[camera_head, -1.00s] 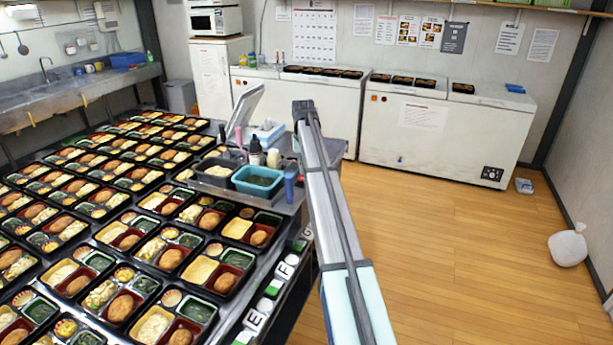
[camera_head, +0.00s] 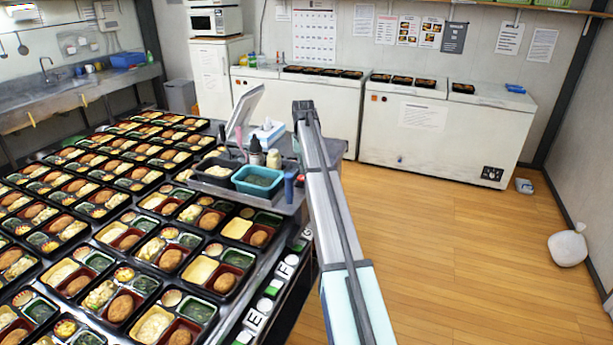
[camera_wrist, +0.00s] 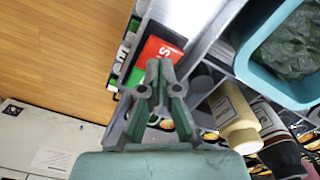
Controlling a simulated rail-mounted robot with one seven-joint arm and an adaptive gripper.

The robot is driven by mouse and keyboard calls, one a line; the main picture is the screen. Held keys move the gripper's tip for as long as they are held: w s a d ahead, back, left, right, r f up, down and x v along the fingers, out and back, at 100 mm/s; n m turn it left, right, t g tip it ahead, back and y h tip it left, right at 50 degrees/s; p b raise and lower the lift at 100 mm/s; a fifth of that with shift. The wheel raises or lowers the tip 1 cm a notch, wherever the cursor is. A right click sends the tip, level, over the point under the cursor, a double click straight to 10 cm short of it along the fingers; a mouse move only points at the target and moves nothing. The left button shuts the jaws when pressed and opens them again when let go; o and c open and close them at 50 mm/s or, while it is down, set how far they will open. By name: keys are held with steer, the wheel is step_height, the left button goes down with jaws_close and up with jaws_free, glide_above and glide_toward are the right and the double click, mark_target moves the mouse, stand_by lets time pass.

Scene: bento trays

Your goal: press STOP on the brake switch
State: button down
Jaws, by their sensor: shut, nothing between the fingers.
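The brake switch shows in the wrist view as a red plate (camera_wrist: 152,50) with a white letter S, the rest of its word hidden, and a green part (camera_wrist: 135,77) beside it. My gripper (camera_wrist: 160,66) is shut and empty. Its fingertips overlap the lower edge of the red plate in the picture; I cannot tell whether they touch it. I cannot make out the switch or my gripper's fingers in the head view.
A teal tub (camera_head: 250,188) of greens stands at the table's end and also shows in the wrist view (camera_wrist: 250,72). Next to the gripper are a cream bottle (camera_wrist: 232,112) and a dark bottle (camera_wrist: 275,150). Filled bento trays (camera_head: 160,255) cover the table. The wooden floor (camera_head: 450,250) at right is mostly clear.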

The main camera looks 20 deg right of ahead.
mark_target(303, 177)
steer(key=shift+f, duration=1.35)
stand_by(0.6)
steer(key=shift+r+p, duration=1.55)
steer(key=shift+r, duration=2)
